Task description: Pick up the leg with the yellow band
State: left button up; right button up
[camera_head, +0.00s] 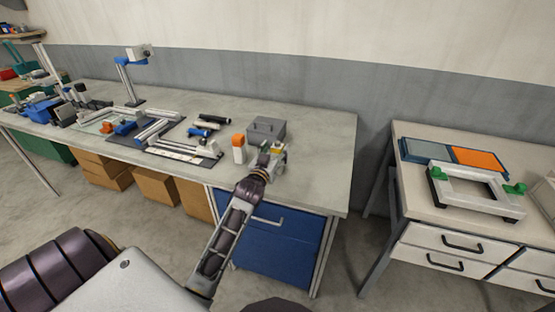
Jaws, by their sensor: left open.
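My left gripper (275,156) is open at the front right of the long workbench, just in front of a grey box. A small yellowish patch (277,147) shows at its fingertips; it may be the yellow band of the leg, but it is too small to tell. Most of whatever is there is hidden by the gripper. A white upright piece with an orange top (239,148) stands just left of the gripper, apart from it. My right gripper is not in view.
The grey box (266,130) stands behind the gripper. Black and blue cylinders (203,131) and light frame bars (160,127) lie to the left. The workbench's right end (325,150) is clear. A side table (412,195) at right holds a white frame (470,188).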

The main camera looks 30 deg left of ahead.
pick_arm(q)
jog(key=shift+x, duration=1.4)
jog(key=shift+w, duration=0.3)
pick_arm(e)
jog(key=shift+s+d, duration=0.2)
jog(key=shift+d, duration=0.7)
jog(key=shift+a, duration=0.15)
